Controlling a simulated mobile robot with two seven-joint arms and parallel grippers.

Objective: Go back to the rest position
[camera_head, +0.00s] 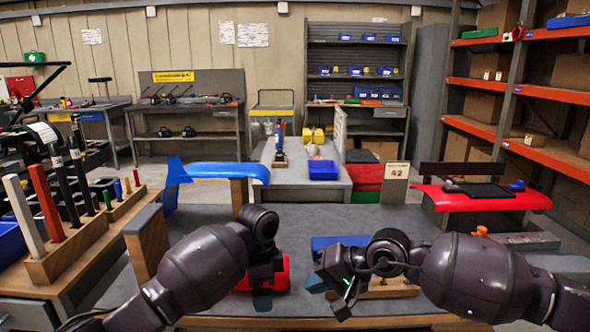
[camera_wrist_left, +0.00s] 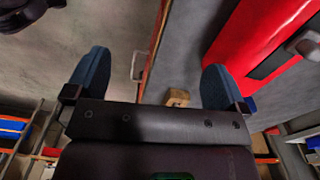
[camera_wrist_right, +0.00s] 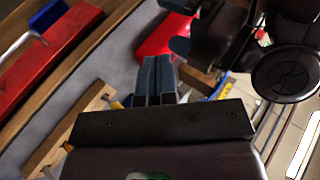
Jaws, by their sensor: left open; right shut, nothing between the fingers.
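My left gripper (camera_head: 262,299) is low over the front of the grey bench (camera_head: 330,218), beside a red part (camera_head: 278,276) partly hidden by the arm. In the left wrist view my left gripper (camera_wrist_left: 152,68) is open with nothing between its blue fingers; a red part with a black band (camera_wrist_left: 262,45) lies beside the right finger. My right gripper (camera_head: 316,282) is near the front of the bench, right of the red part. In the right wrist view its fingers (camera_wrist_right: 159,62) are shut together, empty. A red piece (camera_wrist_right: 158,40) shows beyond them.
A blue wing (camera_head: 218,170) on a wooden stand is at the left. A red wing (camera_head: 485,200) bearing a black tray is at the right. A wooden rack of rods (camera_head: 75,250) stands at far left. A blue part (camera_head: 336,242) lies behind my right gripper.

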